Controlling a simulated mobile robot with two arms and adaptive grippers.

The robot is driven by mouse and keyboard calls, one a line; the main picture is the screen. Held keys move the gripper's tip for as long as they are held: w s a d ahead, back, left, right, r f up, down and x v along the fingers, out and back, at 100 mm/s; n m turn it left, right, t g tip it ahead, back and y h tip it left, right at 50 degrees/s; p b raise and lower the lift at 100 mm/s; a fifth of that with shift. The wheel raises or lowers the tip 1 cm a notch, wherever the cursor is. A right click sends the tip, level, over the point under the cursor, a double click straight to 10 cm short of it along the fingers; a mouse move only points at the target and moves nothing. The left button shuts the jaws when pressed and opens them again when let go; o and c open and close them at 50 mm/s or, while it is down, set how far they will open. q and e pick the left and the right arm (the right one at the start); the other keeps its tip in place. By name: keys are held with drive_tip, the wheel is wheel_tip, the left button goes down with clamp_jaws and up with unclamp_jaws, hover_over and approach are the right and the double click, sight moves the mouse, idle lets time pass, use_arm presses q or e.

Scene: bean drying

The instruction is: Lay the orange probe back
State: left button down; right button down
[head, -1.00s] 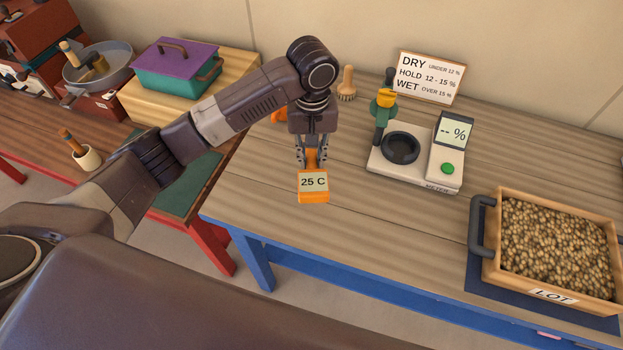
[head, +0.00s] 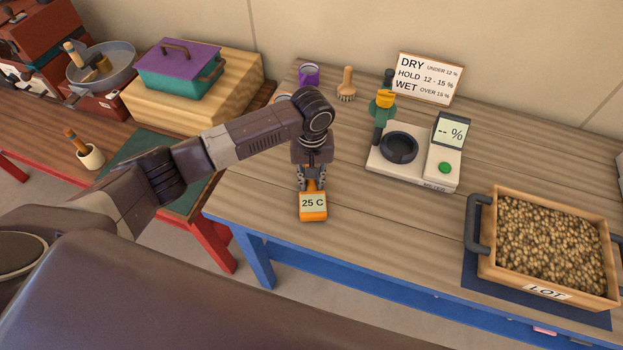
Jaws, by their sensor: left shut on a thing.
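The orange probe (head: 313,213) has a pale display reading "25 C" and shows in the head view near the front left part of the wooden table. My left gripper (head: 312,186) is shut on the upper part of the probe, with the display end facing me. Its fingers hide part of the probe. I cannot tell whether the probe touches the table top or hangs just above it. My right gripper is not in view.
A moisture meter (head: 415,176) stands right of centre, with a sign (head: 430,78) behind it. A crate of beans (head: 484,269) sits on a dark mat at the right. A brush (head: 346,85) and purple cup (head: 309,74) stand behind. Table between probe and crate is clear.

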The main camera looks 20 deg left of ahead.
use_arm(q)
drive_tip(key=c, duration=1.7)
unclamp_jaws()
drive_tip(key=shift+c, duration=0.2)
wheel_tip(320, 180, up, 12)
drive_tip(key=b, duration=0.2)
drive_tip(key=shift+s, duration=0.15)
